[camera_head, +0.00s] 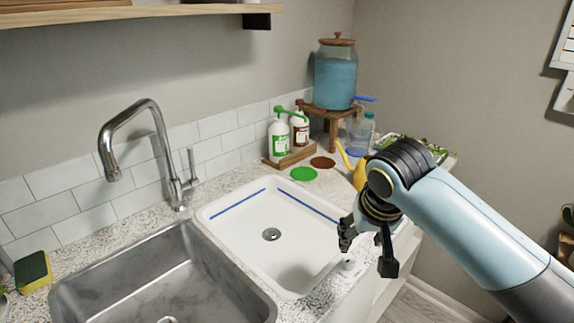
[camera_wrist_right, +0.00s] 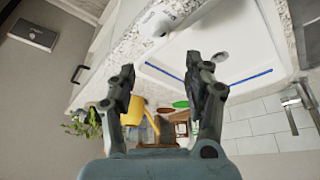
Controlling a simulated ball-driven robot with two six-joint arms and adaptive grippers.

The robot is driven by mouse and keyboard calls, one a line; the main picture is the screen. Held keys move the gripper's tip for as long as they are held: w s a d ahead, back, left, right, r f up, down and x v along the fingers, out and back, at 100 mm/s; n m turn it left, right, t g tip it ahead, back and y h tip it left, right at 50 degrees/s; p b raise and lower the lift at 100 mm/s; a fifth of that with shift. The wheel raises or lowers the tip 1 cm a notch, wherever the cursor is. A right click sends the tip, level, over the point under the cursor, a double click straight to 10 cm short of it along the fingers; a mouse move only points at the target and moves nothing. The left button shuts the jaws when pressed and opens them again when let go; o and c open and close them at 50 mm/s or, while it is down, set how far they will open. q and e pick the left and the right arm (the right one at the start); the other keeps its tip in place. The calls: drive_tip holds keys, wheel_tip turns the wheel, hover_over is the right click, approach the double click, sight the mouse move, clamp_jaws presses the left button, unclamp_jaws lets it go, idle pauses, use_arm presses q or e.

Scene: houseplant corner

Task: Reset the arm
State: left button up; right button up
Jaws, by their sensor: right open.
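My right arm (camera_head: 480,225) comes in from the right in the head view. Its gripper (camera_head: 345,234) hangs over the right front edge of the white basin. In the right wrist view the gripper (camera_wrist_right: 164,82) has its two fingers spread apart, with nothing between them. The white basin (camera_head: 275,245) has blue lines along its inner walls and a drain in its floor; it also shows in the wrist view (camera_wrist_right: 215,45). My left gripper is not in view.
A steel sink (camera_head: 165,285) and tall faucet (camera_head: 150,140) are at left, with a sponge (camera_head: 33,272). Green-labelled bottle (camera_head: 279,139), green disc (camera_head: 303,174), brown disc (camera_head: 322,162), yellow watering can (camera_head: 357,170) and blue dispenser (camera_head: 335,75) stand at the back.

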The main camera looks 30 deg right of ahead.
drive_tip(key=s+a+r+n+y, duration=0.1)
drive_tip(key=s+a+r+n, duration=0.2)
drive_tip(key=s, duration=0.5)
drive_tip(key=s+a+r+n, duration=0.1)
drive_tip(key=s+a+n, duration=0.35)
drive_tip(key=s, duration=0.35)
wheel_tip(320, 180, down, 37)
drive_tip(key=s+d+g+b, duration=0.2)
drive_tip(key=s+b, duration=0.1)
drive_tip(key=b, duration=0.8)
drive_tip(key=s+f+b, duration=0.4)
drive_tip(key=s+f, duration=0.5)
drive_tip(key=f, duration=0.3)
drive_tip(key=s+d+f+m+b, duration=0.1)
drive_tip(key=s+f+b, duration=0.3)
drive_tip(key=s+f, duration=0.5)
wheel_tip(320, 180, down, 4)
drive_tip(key=shift+s+r+g, duration=0.1)
drive_tip(key=shift+s+g, duration=0.05)
drive_tip(key=shift+g, duration=0.25)
drive_tip(key=shift+d, duration=0.1)
drive_tip(key=shift+c, duration=0.4)
